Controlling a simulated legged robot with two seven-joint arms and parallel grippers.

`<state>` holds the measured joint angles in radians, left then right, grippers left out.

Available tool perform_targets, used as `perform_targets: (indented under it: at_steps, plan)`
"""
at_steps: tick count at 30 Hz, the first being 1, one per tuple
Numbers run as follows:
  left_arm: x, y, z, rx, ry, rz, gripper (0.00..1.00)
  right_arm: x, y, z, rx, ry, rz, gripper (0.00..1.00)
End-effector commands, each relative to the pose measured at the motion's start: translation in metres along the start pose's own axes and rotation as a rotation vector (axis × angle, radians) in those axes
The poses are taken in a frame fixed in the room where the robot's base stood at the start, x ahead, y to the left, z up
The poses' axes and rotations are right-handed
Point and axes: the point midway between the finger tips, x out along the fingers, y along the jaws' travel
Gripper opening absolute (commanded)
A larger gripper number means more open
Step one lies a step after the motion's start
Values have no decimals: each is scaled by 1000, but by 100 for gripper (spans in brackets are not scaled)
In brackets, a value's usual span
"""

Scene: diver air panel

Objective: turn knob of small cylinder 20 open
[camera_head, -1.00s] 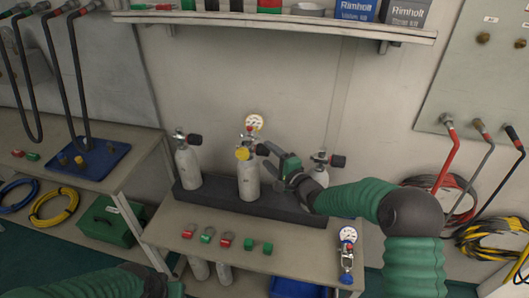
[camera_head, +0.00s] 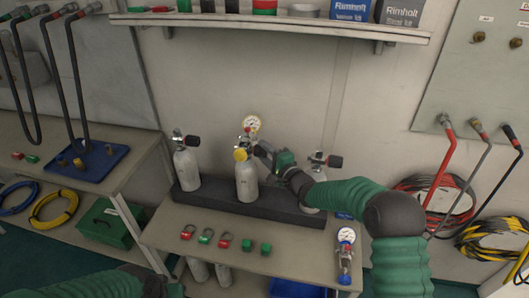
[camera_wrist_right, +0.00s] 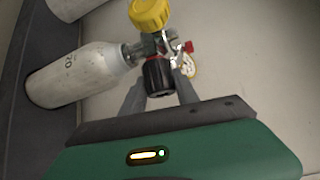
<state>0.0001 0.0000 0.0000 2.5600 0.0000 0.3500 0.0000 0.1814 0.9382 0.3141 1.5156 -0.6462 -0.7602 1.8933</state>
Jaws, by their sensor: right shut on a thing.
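The small cylinder 20 (camera_head: 247,183) stands upright in the middle of the dark rack, with a yellow cap (camera_head: 240,154) and a round gauge (camera_head: 252,124) at its valve. In the right wrist view its pale body (camera_wrist_right: 65,82) shows the number 20. Its black knob (camera_wrist_right: 157,76) sits between the fingers of my right gripper (camera_wrist_right: 160,92), which is shut on it from the right side. The right gripper also shows in the head view (camera_head: 266,153). My left arm enters at the bottom left; its gripper's fingers are out of sight.
Another cylinder (camera_head: 187,168) stands to the left in the rack (camera_head: 215,199), and one (camera_head: 316,172) to the right behind my arm. Red and green tags (camera_head: 206,236) lie on the bench front. A loose gauge assembly (camera_head: 345,255) is at the right end. A shelf (camera_head: 270,26) hangs above.

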Motion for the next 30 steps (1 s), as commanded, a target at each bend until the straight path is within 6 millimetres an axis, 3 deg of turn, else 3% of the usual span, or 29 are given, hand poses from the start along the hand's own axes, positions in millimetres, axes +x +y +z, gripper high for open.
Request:
perform_targets:
  at_steps: [11,30]
  plan:
    - [18,0,4,0,0,0,36,0,8,-3,-53,1,-48,0]
    - [94,0,22,0,0,0,36,1,10,-3,-361,-18,-355,0]
